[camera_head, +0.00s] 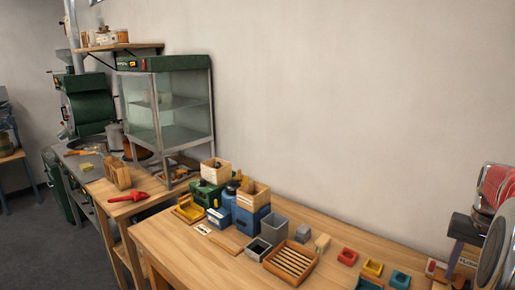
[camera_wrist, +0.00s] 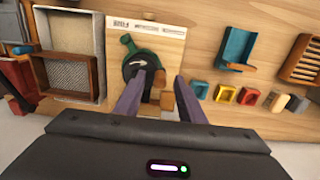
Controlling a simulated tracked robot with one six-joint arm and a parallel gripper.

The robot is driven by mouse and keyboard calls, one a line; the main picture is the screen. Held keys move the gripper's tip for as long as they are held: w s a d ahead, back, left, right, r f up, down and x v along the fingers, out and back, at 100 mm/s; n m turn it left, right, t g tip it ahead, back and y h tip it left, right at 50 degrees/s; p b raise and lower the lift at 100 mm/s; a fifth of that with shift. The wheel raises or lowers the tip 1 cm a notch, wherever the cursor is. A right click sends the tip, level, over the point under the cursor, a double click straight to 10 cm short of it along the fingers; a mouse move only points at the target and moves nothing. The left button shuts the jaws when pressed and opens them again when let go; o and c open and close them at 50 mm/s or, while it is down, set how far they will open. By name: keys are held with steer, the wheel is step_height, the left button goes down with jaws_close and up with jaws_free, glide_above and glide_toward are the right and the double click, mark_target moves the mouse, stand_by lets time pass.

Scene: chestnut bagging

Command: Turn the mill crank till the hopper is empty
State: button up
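In the wrist view a dark green and black round mill (camera_wrist: 140,62) with a white arrow on top stands on a pale wooden board (camera_wrist: 172,48) with printed lettering. Small brown wooden blocks or a knob (camera_wrist: 167,102) show just beside it; I cannot tell which part is the crank. My gripper (camera_wrist: 154,88) has its two purple fingers apart on either side of these brown pieces. I see no clear grip on them. In the head view part of my gripper (camera_head: 457,258) shows at the right edge. The inside of the hopper cannot be seen.
Red (camera_head: 347,256), yellow (camera_head: 373,267) and teal (camera_head: 400,280) small trays lie on the table. A slatted wooden tray (camera_head: 312,262) and grey bins stand left of them. In the wrist view a wooden-framed mesh tray (camera_wrist: 75,75) lies left of the board.

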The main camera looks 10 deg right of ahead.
steer(key=shift+r, duration=3.05)
steer(key=shift+c, duration=0.5)
jaws_close()
